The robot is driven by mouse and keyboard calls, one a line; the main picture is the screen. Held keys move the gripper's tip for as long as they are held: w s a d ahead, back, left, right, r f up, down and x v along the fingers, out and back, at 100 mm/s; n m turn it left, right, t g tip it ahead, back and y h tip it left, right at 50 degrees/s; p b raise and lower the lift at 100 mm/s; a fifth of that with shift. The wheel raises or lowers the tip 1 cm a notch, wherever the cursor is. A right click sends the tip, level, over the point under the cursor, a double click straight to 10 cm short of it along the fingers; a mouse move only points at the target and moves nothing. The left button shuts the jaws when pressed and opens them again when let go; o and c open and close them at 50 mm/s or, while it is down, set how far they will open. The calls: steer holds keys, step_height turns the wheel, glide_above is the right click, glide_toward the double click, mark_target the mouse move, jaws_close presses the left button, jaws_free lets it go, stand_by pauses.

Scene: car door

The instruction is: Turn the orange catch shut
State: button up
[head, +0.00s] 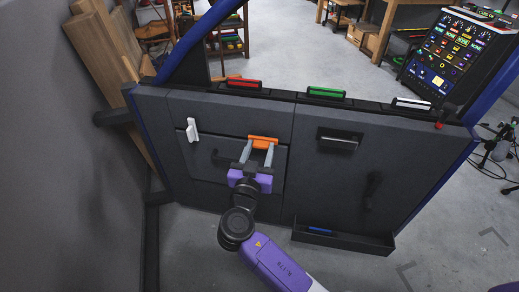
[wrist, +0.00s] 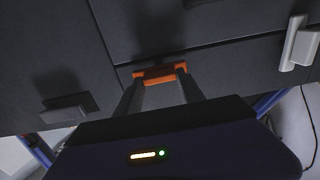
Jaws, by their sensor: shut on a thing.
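The orange catch (head: 263,142) is on the dark car door panel, near the seam around a compartment lid. In the head view it lies crosswise, close to level. My gripper (head: 258,152) reaches it from below, with its two grey fingers at the catch. In the wrist view the orange catch (wrist: 160,74) shows at the fingertips of my gripper (wrist: 158,82), with one finger toward each end. The jaws are shut on the catch. The fingertips partly cover it.
A white catch (head: 193,130) stands upright at the lid's left. Red (head: 242,81), green (head: 326,92) and white (head: 411,103) handles line the door's top edge. A black handle (head: 339,139) is to the right. A tray (head: 341,238) juts out low.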

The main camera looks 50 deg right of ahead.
steer(key=n, duration=0.4)
steer(key=n+p, duration=0.2)
steer(key=n, duration=0.2)
steer(key=shift+w+a+n, duration=0.1)
steer(key=shift+n, duration=0.3)
steer(key=n+p, duration=0.2)
steer(key=n, duration=0.3)
steer(key=shift+w+p, duration=0.1)
steer(key=shift+p, duration=0.2)
steer(key=shift+f+n+p, duration=0.15)
steer(key=shift+n+p, duration=0.75)
steer(key=shift+n, duration=1.1)
steer(key=o, duration=1.4)
steer(key=shift+c, duration=0.2)
